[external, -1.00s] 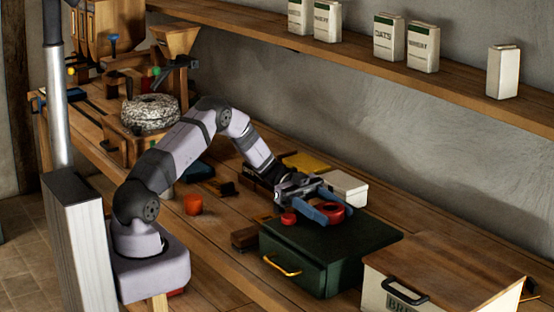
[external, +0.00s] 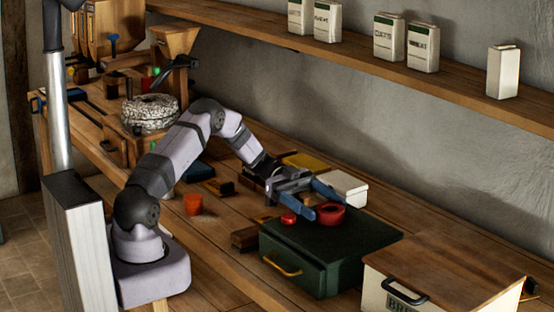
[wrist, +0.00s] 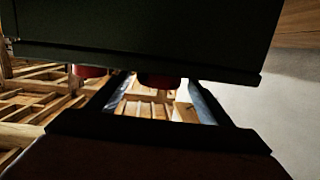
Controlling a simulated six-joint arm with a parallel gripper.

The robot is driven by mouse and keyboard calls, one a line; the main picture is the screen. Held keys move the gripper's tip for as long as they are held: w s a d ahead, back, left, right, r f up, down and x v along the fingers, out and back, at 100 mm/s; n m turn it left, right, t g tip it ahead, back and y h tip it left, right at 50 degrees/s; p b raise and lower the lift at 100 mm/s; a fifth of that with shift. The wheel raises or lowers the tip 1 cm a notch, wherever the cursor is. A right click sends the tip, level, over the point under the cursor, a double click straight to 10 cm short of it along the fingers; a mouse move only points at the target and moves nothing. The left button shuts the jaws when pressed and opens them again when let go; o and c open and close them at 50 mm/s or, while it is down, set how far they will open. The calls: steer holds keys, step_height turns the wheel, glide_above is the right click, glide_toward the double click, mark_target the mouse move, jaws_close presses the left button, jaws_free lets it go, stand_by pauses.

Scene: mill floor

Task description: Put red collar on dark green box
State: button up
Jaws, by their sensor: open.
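The red collar (external: 331,214) rests on top of the dark green box (external: 350,236), towards its left half. In the wrist view, the dark green box (wrist: 140,30) fills the top, with the dim red collar (wrist: 160,81) at its edge between the finger lines. My gripper (external: 324,207) is open, its blue fingers beside and just behind the collar in the external view. I see no grip on it. Whether a fingertip still touches the collar cannot be told.
A smaller red piece (external: 288,218) is at the box's left edge. A white box (external: 346,188) stands behind, a cream bread bin (external: 440,275) in front right. An orange cup (external: 193,204) and wooden blocks (external: 245,238) lie left of the green box.

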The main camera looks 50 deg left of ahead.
steer(key=a+r+b, duration=0.1)
steer(key=a+b, duration=0.1)
steer(key=a, duration=0.6)
steer(key=shift+s+a+r, duration=0.15)
steer(key=shift+s, duration=0.2)
steer(key=w+r+n+t+y+p, duration=0.3)
steer(key=w+r+n+t+y, duration=0.85)
steer(key=w, duration=0.45)
steer(key=s+d+f+n+g+y, duration=0.1)
steer(key=s+f+g, duration=0.3)
steer(key=s, duration=0.9)
steer(key=s+d+f+n+g+y, duration=0.1)
steer(key=s+f+g, duration=0.3)
steer(key=s, duration=1)
steer(key=s+d+f+n+g+y, duration=0.2)
steer(key=s+f, duration=0.7)
steer(key=s, duration=0.5)
steer(key=n+g, duration=0.1)
steer(key=g, duration=0.1)
steer(key=shift+n+g+y+p, duration=0.35)
steer(key=shift+p, duration=0.05)
